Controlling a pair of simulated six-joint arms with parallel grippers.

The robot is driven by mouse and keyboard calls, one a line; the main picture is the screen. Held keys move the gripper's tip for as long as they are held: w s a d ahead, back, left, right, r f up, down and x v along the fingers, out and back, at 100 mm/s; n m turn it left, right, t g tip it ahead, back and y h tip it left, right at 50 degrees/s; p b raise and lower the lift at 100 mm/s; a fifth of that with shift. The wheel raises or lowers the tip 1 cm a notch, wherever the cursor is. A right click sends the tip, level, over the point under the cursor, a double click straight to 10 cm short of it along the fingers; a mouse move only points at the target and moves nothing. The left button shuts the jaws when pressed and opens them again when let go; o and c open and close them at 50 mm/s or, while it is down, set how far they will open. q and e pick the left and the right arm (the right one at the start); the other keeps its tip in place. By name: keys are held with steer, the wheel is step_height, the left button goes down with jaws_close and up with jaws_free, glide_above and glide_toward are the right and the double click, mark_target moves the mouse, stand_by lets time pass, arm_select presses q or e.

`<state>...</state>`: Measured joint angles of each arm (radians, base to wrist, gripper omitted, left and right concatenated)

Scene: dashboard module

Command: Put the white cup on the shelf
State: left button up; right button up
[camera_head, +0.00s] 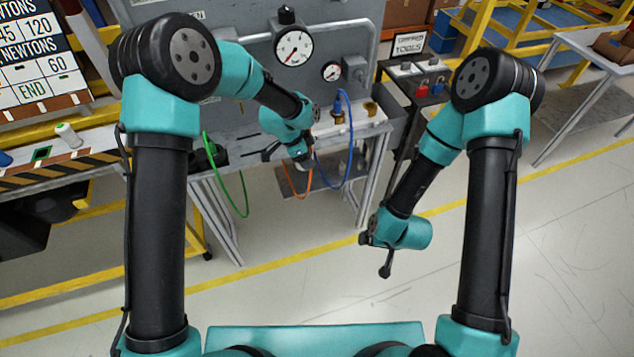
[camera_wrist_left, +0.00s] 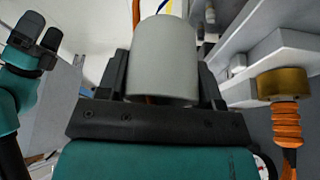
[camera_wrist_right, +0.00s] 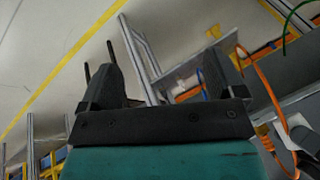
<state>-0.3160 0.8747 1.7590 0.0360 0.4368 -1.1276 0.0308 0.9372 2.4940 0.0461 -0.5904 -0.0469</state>
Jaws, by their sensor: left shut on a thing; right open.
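The white cup (camera_wrist_left: 165,58) fills the middle of the left wrist view, clamped between the fingers of my left gripper (camera_wrist_left: 163,88). In the head view my left gripper (camera_head: 298,156) is in front of the gauge panel, below its ledge. The cup is mostly hidden there by the gripper and arm. My right gripper (camera_wrist_right: 163,82) is open and empty. In the head view the right gripper (camera_head: 378,254) hangs over bare floor, apart from the panel. A grey ledge (camera_head: 361,132) with brass fittings runs along the panel; a lower shelf (camera_head: 325,182) lies under it. I cannot tell which is the task's shelf.
Green (camera_head: 225,180), orange and blue hoses (camera_head: 347,165) hang around my left gripper. An orange hose fitting (camera_wrist_left: 287,125) is close at its right. A tool cart (camera_head: 420,85) stands right of the panel. Floor in front is clear.

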steer(key=w+a+r+t, duration=0.2)
steer(key=w+a+r+n+t, duration=0.1)
steer(key=w+a+r, duration=0.1)
steer(key=w+a, duration=0.1)
steer(key=w+a+r+n+t, duration=0.1)
steer(key=w+a+t, duration=0.1)
steer(key=a, duration=0.1)
steer(key=shift+w+a+r+t, duration=0.1)
steer(key=shift+w+r+t, duration=0.05)
steer(key=shift+r+t, duration=0.2)
steer(key=a+r+n+t, duration=0.1)
steer(key=a+r+t, duration=0.1)
steer(key=a+r, duration=0.1)
steer(key=w+a+r+t+y, duration=0.1)
steer(key=a+r+t, duration=0.1)
steer(key=a+r, duration=0.1)
steer(key=a+r+n+t, duration=0.1)
steer(key=a+r+t, duration=0.1)
steer(key=a+r, duration=0.1)
steer(key=shift+w+a+r+n, duration=0.15)
steer(key=shift+w+r+n, duration=0.2)
steer(key=shift+r, duration=0.4)
steer(key=shift+w, duration=0.1)
steer(key=x, duration=1.2)
steer(key=shift+a+r, duration=0.1)
steer(key=shift+c, duration=0.3)
